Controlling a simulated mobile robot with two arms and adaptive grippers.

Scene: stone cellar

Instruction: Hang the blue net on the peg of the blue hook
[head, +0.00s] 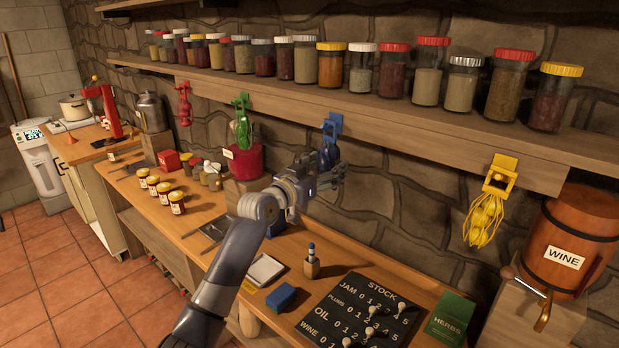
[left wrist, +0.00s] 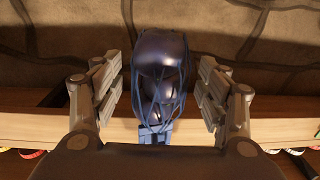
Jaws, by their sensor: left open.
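The blue hook (head: 333,123) is fixed to the front edge of the long shelf. The blue net (head: 327,156), with dark round contents, is just below it, partly hidden by my left gripper (head: 325,178). In the left wrist view the net (left wrist: 160,75) lies between the two open fingers of my left gripper (left wrist: 160,88), with a gap at each side. The blue hook (left wrist: 154,134) shows below the net in that view. The net seems to hang at the hook; its loop on the peg cannot be made out. My right gripper is not in view.
Below are a counter with a stock board (head: 360,312), a blue block (head: 281,297) and a wine barrel (head: 572,240).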

